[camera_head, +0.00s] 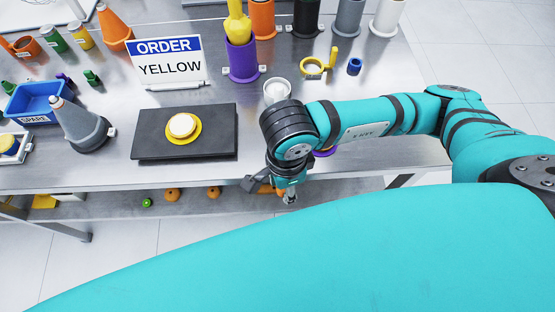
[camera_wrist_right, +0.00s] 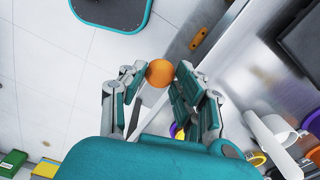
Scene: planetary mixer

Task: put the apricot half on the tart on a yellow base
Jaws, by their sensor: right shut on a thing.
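The tart on a yellow base (camera_head: 183,126) is a pale round disc on a wider yellow disc. It sits on a dark slab (camera_head: 150,149) in the middle of the table. My right gripper (camera_head: 267,186) is by the table's front edge, to the right of the slab and apart from the tart. It is shut on the apricot half (camera_wrist_right: 160,73), an orange rounded piece held between the fingertips in the right wrist view. My left gripper is not in view.
An order sign (camera_head: 168,66) reading YELLOW stands behind the slab. A grey cone (camera_head: 80,125) and a blue SPARE bin (camera_head: 38,99) are at left. A purple holder (camera_head: 242,62) stands at the back. Small orange pieces (camera_head: 172,194) lie below the table edge.

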